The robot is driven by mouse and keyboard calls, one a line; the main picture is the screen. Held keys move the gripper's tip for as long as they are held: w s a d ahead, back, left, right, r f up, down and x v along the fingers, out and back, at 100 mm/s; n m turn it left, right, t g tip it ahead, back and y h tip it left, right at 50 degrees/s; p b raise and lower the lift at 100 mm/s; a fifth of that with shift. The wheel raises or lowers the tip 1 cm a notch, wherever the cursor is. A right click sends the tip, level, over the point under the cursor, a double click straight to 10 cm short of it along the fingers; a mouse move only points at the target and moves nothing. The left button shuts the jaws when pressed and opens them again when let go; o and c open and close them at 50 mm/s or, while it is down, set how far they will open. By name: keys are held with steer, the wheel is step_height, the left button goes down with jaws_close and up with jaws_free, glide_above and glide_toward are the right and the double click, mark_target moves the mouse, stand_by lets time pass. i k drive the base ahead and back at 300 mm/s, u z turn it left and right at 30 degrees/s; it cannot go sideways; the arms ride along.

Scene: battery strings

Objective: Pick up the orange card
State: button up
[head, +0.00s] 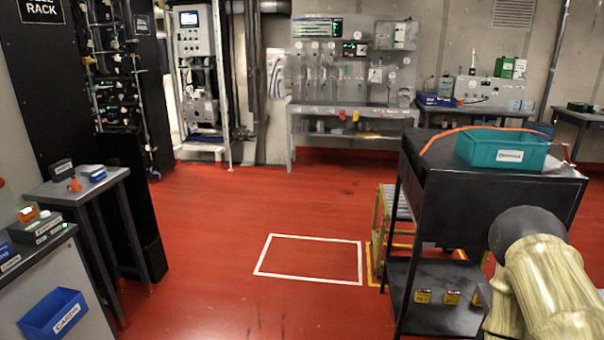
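A small orange piece (27,213) sits on the grey bench at the left edge, next to a dark device with green lights. A second small orange piece (75,185) is on the small dark table behind it. Both are too small for me to tell which one is the orange card. A blue bin (55,313), whose label seems to read "CARDS", is on the front of the grey bench. My arm shows at the lower right. My gripper is not in view.
A black cart (490,200) stands at the right, with a teal bin (505,148) and an orange cable on top and several yellow tags on its lower shelf. The red floor (220,220) in the middle is clear, with a white outlined rectangle (310,238).

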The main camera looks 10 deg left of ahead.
mark_target(25, 215)
steer(key=u, duration=0.3)
steer(key=i, duration=1.45)
steer(key=u, duration=1.6)
steer(key=i, duration=0.8)
steer(key=u, duration=0.9)
